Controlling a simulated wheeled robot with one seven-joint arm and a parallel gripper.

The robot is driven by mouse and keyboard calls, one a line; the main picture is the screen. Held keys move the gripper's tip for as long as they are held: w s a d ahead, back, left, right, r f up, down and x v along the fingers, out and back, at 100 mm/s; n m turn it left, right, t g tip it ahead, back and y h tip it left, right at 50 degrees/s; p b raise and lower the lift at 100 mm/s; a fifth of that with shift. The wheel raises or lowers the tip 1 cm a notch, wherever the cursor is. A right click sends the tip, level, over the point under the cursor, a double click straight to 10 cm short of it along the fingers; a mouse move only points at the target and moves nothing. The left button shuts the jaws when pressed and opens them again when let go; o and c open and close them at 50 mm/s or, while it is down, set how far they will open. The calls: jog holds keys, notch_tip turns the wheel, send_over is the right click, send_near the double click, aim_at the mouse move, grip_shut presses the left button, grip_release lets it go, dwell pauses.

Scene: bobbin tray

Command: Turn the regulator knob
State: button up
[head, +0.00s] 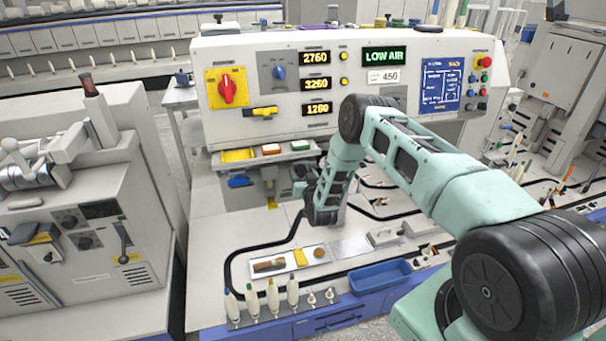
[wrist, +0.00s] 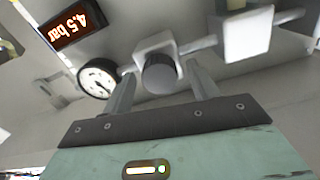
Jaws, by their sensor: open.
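The dark round regulator knob (wrist: 161,74) sits on a pale square regulator body (wrist: 154,44) in the wrist view. My gripper (wrist: 160,76) is open, with one finger to the left of the knob and one to the right. The fingers point toward the knob and nothing is clearly held. I cannot tell whether either finger touches it. In the head view my arm reaches down below the white control panel, and the knob cannot be made out there.
A round gauge (wrist: 98,79) sits left of the knob, beside a display (wrist: 71,25) reading 4.5 bar. A pipe leads right to a white block (wrist: 248,34). The control panel (head: 230,125) overhangs the work area and shows LOW AIR. A blue tray (head: 381,275) lies in front.

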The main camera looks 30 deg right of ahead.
jog(key=c, duration=1)
jog(key=shift+f+m+b, duration=0.1)
jog(key=shift+m+b, duration=0.3)
jog(key=shift+b, duration=0.1)
jog(key=shift+d+f+m+b, duration=0.1)
jog(key=shift+f+m+b, duration=0.05)
jog(key=shift+m+b, duration=0.9)
jog(key=m+b, duration=0.3)
jog(key=b, duration=0.1)
jog(key=shift+m, duration=0.25)
jog(key=m+b, duration=0.3)
jog(key=shift+b, duration=0.35)
jog(key=shift+m+b, duration=1)
jog(key=shift+m, duration=0.2)
jog(key=shift+r, duration=0.2)
